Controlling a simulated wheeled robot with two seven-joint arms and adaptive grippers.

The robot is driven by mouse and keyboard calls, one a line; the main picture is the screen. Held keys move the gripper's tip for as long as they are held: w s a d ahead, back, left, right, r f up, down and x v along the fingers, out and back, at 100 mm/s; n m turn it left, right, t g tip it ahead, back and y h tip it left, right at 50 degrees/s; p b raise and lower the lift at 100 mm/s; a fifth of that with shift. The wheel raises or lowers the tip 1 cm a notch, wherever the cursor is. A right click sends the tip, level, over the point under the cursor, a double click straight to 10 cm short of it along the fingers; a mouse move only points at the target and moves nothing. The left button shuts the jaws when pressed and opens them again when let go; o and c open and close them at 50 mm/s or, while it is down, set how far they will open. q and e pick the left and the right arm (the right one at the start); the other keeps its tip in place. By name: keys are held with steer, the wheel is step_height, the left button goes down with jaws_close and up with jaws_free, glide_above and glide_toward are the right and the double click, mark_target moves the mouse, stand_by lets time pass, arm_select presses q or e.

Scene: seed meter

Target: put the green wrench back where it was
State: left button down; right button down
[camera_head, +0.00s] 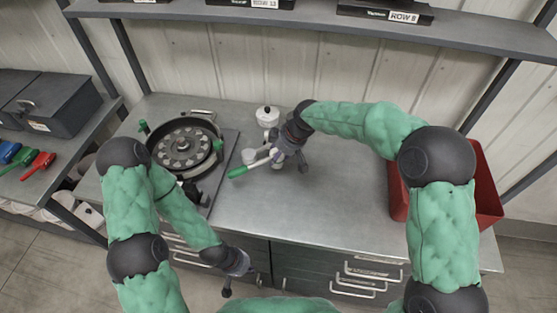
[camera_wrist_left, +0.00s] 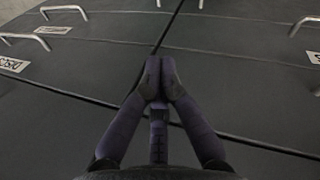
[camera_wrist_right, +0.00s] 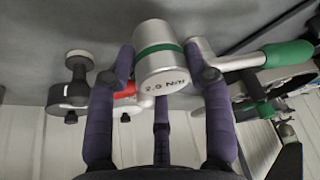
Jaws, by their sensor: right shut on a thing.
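The green wrench has a green handle (camera_head: 240,172) and a silver shaft. Its thick round silver head (camera_wrist_right: 162,58) carries a green band and the marking "2.5 N·m" in the right wrist view. My right gripper (camera_head: 277,154) is shut on this head, and the handle sticks out to the left in the head view, above the bench. The handle also shows at the upper right of the right wrist view (camera_wrist_right: 288,53). My left gripper (camera_head: 241,277) is empty, in front of the drawers; in the left wrist view its fingertips (camera_wrist_left: 160,75) are together.
A red bin (camera_head: 488,190) stands at right. The left side bench holds blue, green and red tools (camera_head: 40,164) and a grey toolbox (camera_head: 58,103).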

steer(key=shift+f+b, duration=0.3)
steer(key=shift+f, duration=1.05)
steer(key=shift+f, duration=0.2)
steer(key=c, duration=0.5)
jaws_free()
steer(key=shift+s, duration=0.1)
steer(key=shift+d+r, duration=0.1)
steer(key=shift+r, duration=0.45)
steer(key=shift+p+v, duration=1.25)
steer(key=shift+v, duration=4.3)
